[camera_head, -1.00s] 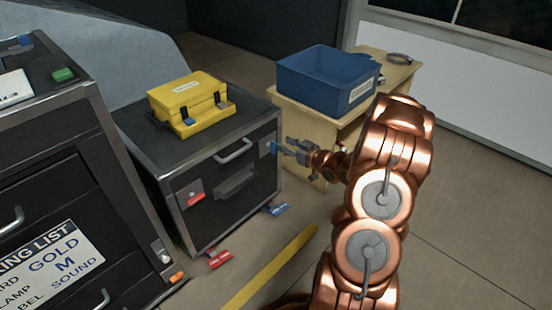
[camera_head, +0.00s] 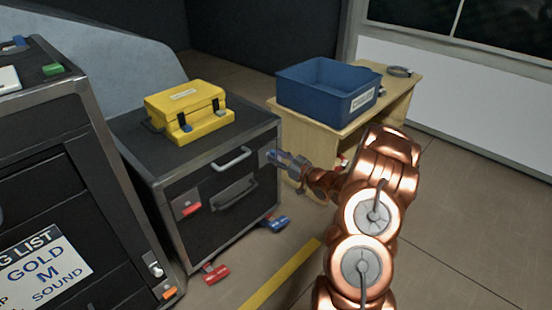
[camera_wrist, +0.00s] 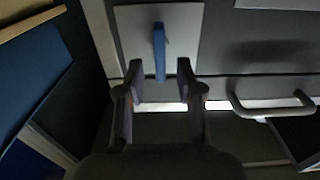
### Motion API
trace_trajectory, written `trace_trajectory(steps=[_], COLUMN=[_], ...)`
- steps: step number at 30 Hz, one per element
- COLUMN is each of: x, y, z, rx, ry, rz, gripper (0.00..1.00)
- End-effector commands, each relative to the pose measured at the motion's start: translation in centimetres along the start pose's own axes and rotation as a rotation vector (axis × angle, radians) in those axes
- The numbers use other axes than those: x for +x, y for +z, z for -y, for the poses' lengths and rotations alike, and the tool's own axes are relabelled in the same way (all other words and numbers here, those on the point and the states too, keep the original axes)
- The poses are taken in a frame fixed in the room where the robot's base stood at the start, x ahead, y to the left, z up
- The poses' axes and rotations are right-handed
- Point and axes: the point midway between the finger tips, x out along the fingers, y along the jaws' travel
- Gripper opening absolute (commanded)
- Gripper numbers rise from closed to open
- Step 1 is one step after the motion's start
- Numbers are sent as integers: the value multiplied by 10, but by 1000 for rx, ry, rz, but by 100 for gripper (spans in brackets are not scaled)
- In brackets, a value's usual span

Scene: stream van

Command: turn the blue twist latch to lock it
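The blue twist latch (camera_wrist: 160,52) sits on a light grey plate (camera_wrist: 186,22) on the front of the black case (camera_head: 236,207). In the wrist view its long handle lies in line with the fingers. My gripper (camera_head: 275,156) is at the upper right of the case front and mostly hides the latch in the head view. In the wrist view my gripper (camera_wrist: 161,68) is open, with one finger on each side of the handle's near end. A gap shows on both sides, so the fingers do not look closed on it.
A red latch (camera_head: 187,208) is at the left of the case front, with a grey handle (camera_head: 232,160) between. A yellow box (camera_head: 188,112) stands on top. A red piece (camera_head: 214,273) and a blue piece (camera_head: 274,222) lie on the floor. A wooden table (camera_head: 385,103) holds a blue bin (camera_head: 318,98).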

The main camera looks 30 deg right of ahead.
Motion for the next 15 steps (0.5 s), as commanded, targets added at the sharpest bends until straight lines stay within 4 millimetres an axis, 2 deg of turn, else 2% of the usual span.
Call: trace_trajectory(steps=[6, 15], x=[12, 13], y=[0, 0], z=[0, 0], rx=[0, 1], ry=[0, 1], rz=[-1, 1], gripper=[36, 36])
